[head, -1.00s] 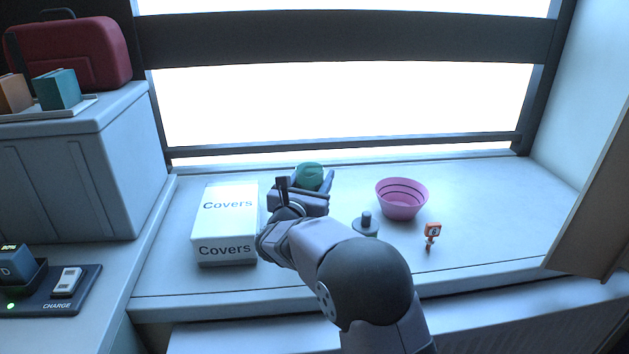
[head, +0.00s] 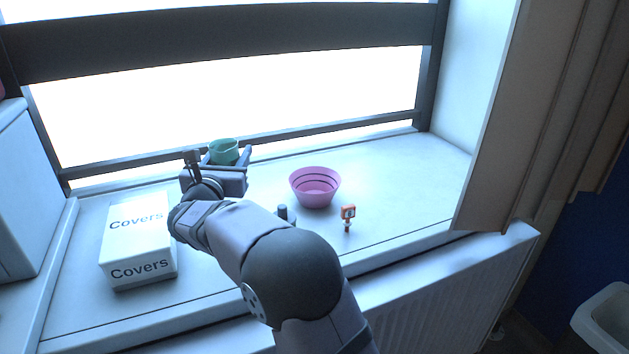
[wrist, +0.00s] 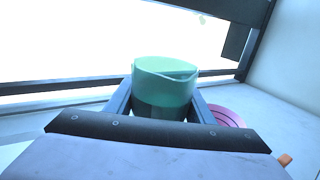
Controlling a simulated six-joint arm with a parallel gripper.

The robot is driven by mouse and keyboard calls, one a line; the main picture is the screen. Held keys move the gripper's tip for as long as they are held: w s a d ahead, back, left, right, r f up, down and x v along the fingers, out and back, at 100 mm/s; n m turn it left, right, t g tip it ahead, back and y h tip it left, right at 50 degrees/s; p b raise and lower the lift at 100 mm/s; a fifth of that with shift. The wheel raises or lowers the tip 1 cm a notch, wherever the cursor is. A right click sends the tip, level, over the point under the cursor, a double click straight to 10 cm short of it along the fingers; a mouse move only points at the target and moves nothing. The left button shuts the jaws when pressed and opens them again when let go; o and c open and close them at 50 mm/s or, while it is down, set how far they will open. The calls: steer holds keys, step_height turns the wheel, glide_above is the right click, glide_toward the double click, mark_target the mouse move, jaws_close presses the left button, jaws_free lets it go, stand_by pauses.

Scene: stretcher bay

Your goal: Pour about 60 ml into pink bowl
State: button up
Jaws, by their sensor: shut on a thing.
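My gripper (head: 229,158) is shut on a green cup (head: 224,150), left of the pink bowl. In the wrist view the cup (wrist: 165,88) sits between the two fingers, looks near upright, and has a line inside like a liquid surface. I cannot tell how much it holds. The pink bowl (head: 315,188) stands upright on the sill with dark rings around it. Part of it shows in the wrist view (wrist: 228,117), to the right of the cup and behind the right finger. The cup and bowl are apart.
A white Covers box (head: 138,240) stands left of my arm on the window sill (head: 400,170). A small dark knobbed object (head: 284,213) is partly hidden by my arm. A small orange item (head: 348,215) stands right of it. The sill right of the bowl is clear.

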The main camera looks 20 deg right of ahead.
steer(key=s+d+m+g+h+b, duration=0.2)
steer(key=s+d+m+g+h, duration=0.1)
steer(key=d, duration=0.8)
steer(key=s+d+m+g+h+b, duration=0.2)
steer(key=d+m+g+h, duration=0.1)
steer(key=d, duration=0.8)
steer(key=s+d+m+g+h+b, duration=0.2)
steer(key=s+d+g+h, duration=0.15)
steer(key=d, duration=0.75)
steer(key=shift+y, duration=0.45)
steer(key=shift+w+d+f, duration=0.1)
steer(key=shift+w+f, duration=0.05)
steer(key=shift+f, duration=0.7)
steer(key=shift+w+f, duration=0.2)
steer(key=shift+f, duration=0.65)
steer(key=shift+w+d+f, duration=0.1)
steer(key=shift+w+f, duration=0.05)
steer(key=shift+f, duration=0.7)
steer(key=shift+a+r, duration=0.1)
steer(key=w+a+r+n+t+h+p, duration=0.1)
steer(key=w+r+n+p, duration=0.3)
steer(key=n+p, duration=0.6)
steer(key=shift+a+r+n+t+p, duration=0.4)
steer(key=shift+a+r+t+p, duration=0.4)
steer(key=shift+p, duration=0.65)
steer(key=shift+w+a+f+n, duration=0.1)
steer(key=shift+f+n, duration=0.05)
steer(key=shift+n, duration=0.25)
